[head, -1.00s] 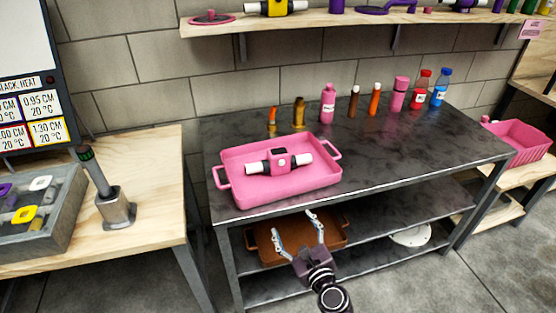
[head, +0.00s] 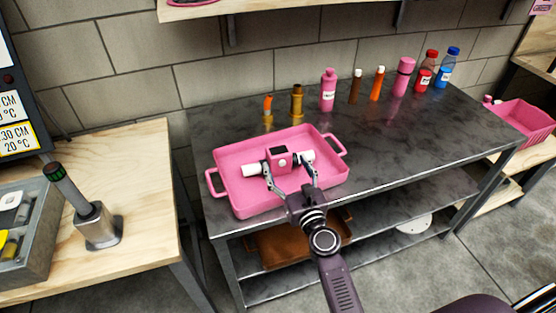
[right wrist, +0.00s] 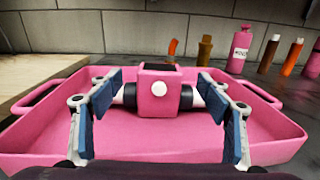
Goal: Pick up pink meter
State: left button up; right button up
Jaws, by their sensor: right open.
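The pink meter (head: 280,158) is a pink block with a white round button and white cylindrical ends. It lies in the pink tray (head: 236,205) on the dark table. My right gripper (head: 291,179) is open at the front of the meter. In the right wrist view the meter (right wrist: 159,92) sits between the two blue-padded fingers (right wrist: 160,118), with its ends partly hidden behind them. I cannot tell whether the fingers touch it. My left gripper is not in view.
Several bottles, including a pink one (head: 328,90), stand along the back of the dark table (head: 420,150). A brown tray (head: 285,245) is on the shelf below. A wooden table (head: 130,165) at left holds a grey holder (head: 95,226). The table right of the pink tray is clear.

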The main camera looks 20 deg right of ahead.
aim_at(281, 157)
jog(key=w, duration=0.3)
jog(key=shift+w+f, duration=0.1)
jog(key=shift+w, duration=1.1)
jog(key=c, duration=0.9)
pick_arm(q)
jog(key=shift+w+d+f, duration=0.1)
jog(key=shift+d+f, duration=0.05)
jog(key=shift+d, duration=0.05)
pick_arm(e)
jog(key=c, duration=0.5)
